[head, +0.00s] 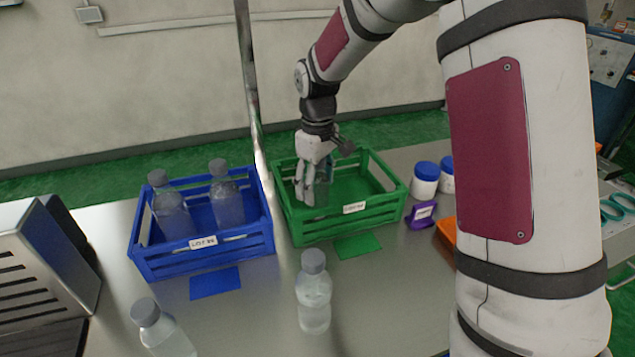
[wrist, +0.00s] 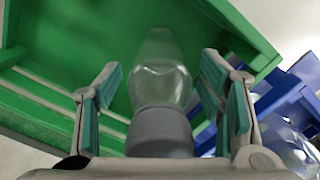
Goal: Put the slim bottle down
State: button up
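The green crate (head: 332,225) stands on the metal table, and my gripper (head: 312,190) reaches down into its left part. In the wrist view a clear bottle (wrist: 160,85) with a grey cap (wrist: 160,132) is between the two fingers of my gripper (wrist: 162,80). The fingers are spread, with a visible gap on each side of the bottle.
A blue crate (head: 205,262) with two capped bottles (head: 228,205) stands just left. Two more bottles stand in front, one at centre (head: 314,300) and one at lower left (head: 168,340). White jars (head: 425,182) and a purple holder (head: 421,214) are to the right.

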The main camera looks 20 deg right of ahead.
notch_tip(320, 180, up, 12)
jog(key=shift+r, duration=0.25)
jog(key=shift+s+r, duration=0.2)
jog(key=shift+s, duration=0.1)
jog(key=s+r+m+t, duration=0.1)
jog(key=s+r+m, duration=0.15)
jog(key=s, duration=0.65)
jog(key=s+r+m+t, duration=0.1)
jog(key=s+r, duration=0.3)
jog(key=s, duration=0.5)
jog(key=s+f+m+t, duration=0.1)
jog(key=s+f+m, duration=0.2)
jog(key=s, duration=1)
jog(key=shift+s+d+f, duration=0.2)
jog(key=shift+s+f, duration=0.1)
jog(key=shift+f, duration=0.65)
jog(key=shift+r, duration=0.1)
